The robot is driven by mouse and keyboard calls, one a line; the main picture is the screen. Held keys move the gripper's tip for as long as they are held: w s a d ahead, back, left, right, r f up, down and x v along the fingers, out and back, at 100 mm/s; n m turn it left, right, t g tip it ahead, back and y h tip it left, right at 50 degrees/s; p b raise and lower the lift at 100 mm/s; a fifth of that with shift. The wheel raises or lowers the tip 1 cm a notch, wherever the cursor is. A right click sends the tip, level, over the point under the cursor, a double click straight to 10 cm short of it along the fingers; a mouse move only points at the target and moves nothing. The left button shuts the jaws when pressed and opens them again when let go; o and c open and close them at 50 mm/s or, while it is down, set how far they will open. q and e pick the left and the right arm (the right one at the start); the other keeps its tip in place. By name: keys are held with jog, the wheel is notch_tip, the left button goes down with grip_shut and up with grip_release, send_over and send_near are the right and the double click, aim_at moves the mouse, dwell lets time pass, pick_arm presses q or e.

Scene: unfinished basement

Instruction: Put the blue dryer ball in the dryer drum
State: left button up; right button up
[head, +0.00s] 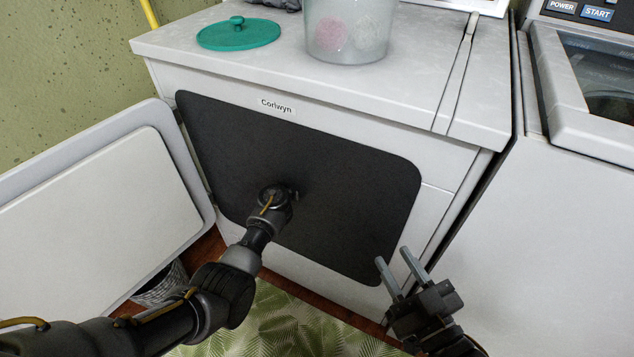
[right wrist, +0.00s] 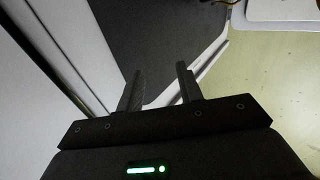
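The dryer (head: 455,155) stands ahead with its white door (head: 90,215) swung open to the left. Its opening, the dryer drum mouth (head: 340,185), looks flat dark, and nothing inside can be made out. My left arm reaches into this opening; its wrist (head: 272,203) shows at the dark area and the left gripper is hidden beyond it. My right gripper (head: 393,256) is open and empty, low in front of the dryer's right side. It also shows with fingers apart in the right wrist view (right wrist: 160,72). No blue dryer ball is visible.
A clear tub (head: 350,40) with a pink ball and a pale ball stands on the dryer top. A teal lid (head: 238,34) lies left of it. A washer (head: 585,170) stands close on the right. A leaf-patterned rug (head: 280,325) covers the floor; a basket (head: 160,287) is partly behind the door.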

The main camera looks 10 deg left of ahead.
pick_arm(q)
jog(key=shift+f, duration=0.15)
jog(key=shift+f+b, duration=0.3)
jog(key=shift+f, duration=0.1)
jog(key=shift+f+b, duration=0.4)
jog(key=shift+f, duration=0.15)
jog(key=o, duration=0.9)
jog(key=shift+r, duration=0.1)
pick_arm(e)
jog(key=r, duration=0.1)
jog(key=r+t+y, duration=0.2)
jog(key=shift+s+a+r, duration=0.3)
jog(key=shift+s+a, duration=0.05)
